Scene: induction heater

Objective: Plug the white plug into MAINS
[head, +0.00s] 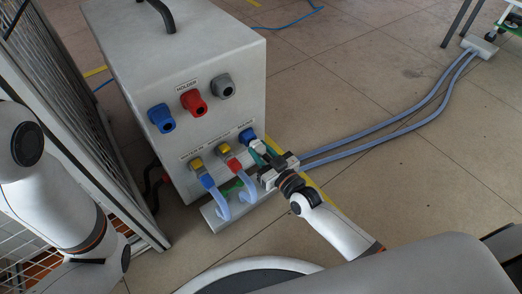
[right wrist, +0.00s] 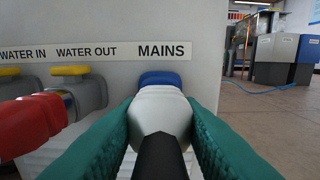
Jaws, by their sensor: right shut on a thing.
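The heater box (head: 205,55) stands at the left of centre in the head view. Its blue MAINS socket (head: 247,136) is at the right end of the lower row; in the right wrist view the blue socket (right wrist: 160,78) shows under the MAINS label (right wrist: 164,50). My right gripper (head: 262,150) is shut on the white plug (right wrist: 160,108), with a green fingertip on each side and a black rear end toward the camera. The plug is lined up in front of the socket and covers most of it. I cannot tell whether it is inserted. My left gripper is out of view.
A red connector (right wrist: 30,122) and yellow-topped fittings (right wrist: 70,71) sit close left of the plug. Two blue-grey hoses (head: 385,125) run across the floor at right. A mesh fence (head: 85,110) stands at left. Open floor lies right of the box.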

